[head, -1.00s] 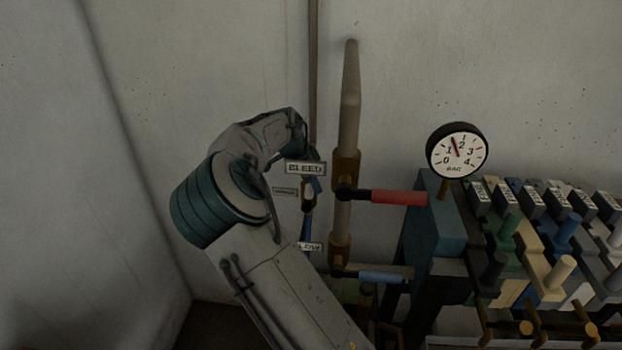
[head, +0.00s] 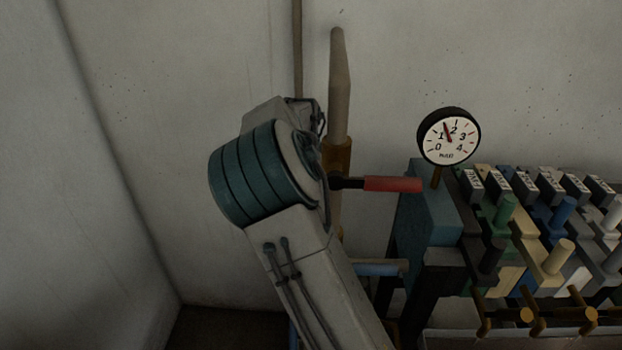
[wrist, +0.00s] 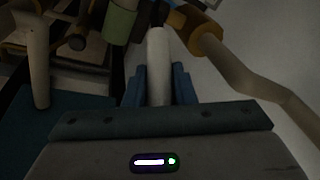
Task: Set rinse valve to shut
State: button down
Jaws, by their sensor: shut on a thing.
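In the wrist view my gripper (wrist: 160,85) is shut on a pale, bar-shaped handle (wrist: 160,48), with a blue jaw on each side of it. Beside it to the right is a brass fitting (wrist: 205,36) on a tan pipe (wrist: 243,78). In the head view my gripper is hidden behind my arm. A red lever (head: 393,184) sticks out to the right from a brass valve (head: 337,157) on the upright pipe (head: 339,90). A blue lever (head: 378,268) lies lower down, partly behind my arm. No label for the rinse valve is readable.
A round gauge (head: 449,136) stands on a teal block (head: 425,205) right of the pipe. A bank of labelled blocks with coloured handles (head: 562,212) fills the right side. Bare wall (head: 180,120) is on the left. A green cylinder (wrist: 118,22) is close to the held handle.

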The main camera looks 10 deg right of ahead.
jog(key=shift+d, duration=0.1)
dwell(0.3)
jog(key=c, duration=1.2)
grip_release()
jog(key=b+v, duration=0.1)
jog(key=v, duration=1.2)
jog(key=shift+r, duration=0.35)
jog(key=shift+s+d, duration=0.1)
jog(key=shift+d, duration=0.05)
